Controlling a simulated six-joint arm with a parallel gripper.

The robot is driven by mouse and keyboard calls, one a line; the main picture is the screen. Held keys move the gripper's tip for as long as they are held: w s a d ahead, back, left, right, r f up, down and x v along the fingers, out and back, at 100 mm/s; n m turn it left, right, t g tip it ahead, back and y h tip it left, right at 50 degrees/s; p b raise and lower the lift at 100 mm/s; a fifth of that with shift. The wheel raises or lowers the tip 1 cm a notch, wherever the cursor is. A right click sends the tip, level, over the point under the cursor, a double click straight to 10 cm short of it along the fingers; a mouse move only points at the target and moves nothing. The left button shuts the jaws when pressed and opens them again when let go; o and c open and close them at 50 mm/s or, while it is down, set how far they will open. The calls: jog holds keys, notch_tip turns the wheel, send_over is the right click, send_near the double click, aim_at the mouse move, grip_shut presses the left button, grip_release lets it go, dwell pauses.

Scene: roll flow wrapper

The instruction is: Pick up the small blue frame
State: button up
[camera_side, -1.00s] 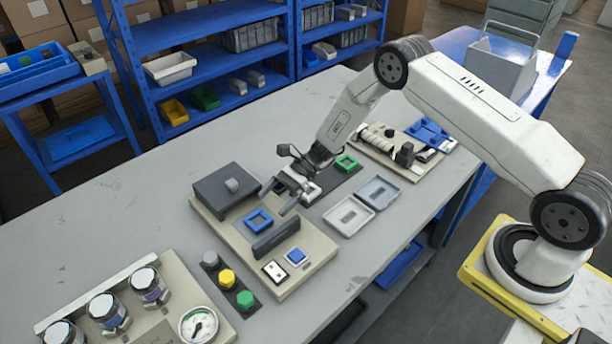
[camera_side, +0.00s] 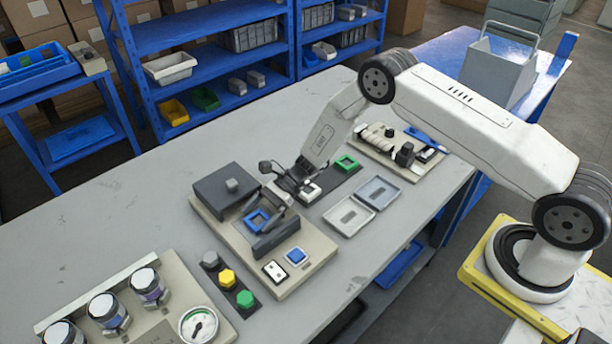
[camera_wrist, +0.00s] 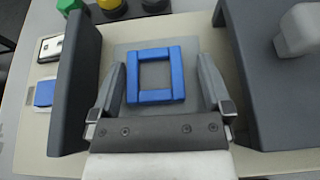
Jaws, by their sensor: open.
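The small blue frame (camera_wrist: 133,76) is a square ring lying flat on a grey pad of the beige board, between two dark grey blocks. In the side view the blue frame (camera_side: 250,222) is partly covered by my gripper. My gripper (camera_wrist: 168,80) is open, with one finger on the left and one on the right of the frame in the wrist view. A gap shows between each finger and the frame. In the side view my gripper (camera_side: 262,215) is low over the frame. Whether the fingertips touch the pad cannot be told.
A low dark wall (camera_wrist: 75,85) stands close to the left finger, and a larger dark block (camera_wrist: 268,75) with a grey knob is on the right. The board also holds a blue button (camera_side: 295,256) and a white switch (camera_side: 275,271). A green frame (camera_side: 346,163) lies behind.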

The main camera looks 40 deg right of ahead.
dwell(0.3)
jog(key=c, duration=1.2)
jog(key=shift+r, duration=0.2)
jog(key=shift+r, duration=0.45)
jog(key=shift+s+d+r, duration=0.65)
jog(key=shift+s+r, duration=1.3)
jog(key=shift+s, duration=0.3)
jog(key=shift+s+d+r, duration=0.6)
jog(key=shift+s+r, duration=1.4)
jog(key=shift+s, duration=0.25)
jog(key=shift+s+d+r, duration=0.65)
jog(key=shift+s+r, duration=1.3)
jog(key=shift+s, duration=0.3)
